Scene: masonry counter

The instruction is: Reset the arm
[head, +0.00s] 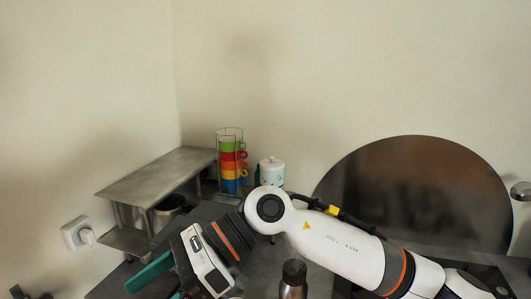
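My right arm (340,245) comes in from the lower right, bends at a round white joint and angles down to the lower left. Its white and black wrist end (207,265) is low in the picture, in front of the counter. The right gripper's fingertips cannot be made out, so I cannot tell if they are open or shut. A teal-green long piece (150,273) shows just left of the wrist; I cannot tell whether it is held. My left gripper is not in view.
A metal shelf (160,172) stands at the left with a dark pot (168,210) beneath. A rack of coloured cups (231,160) and a white lidded canister (271,171) stand behind the arm. A metal bottle (293,281) is close below it. A large dark round panel (420,190) leans at right.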

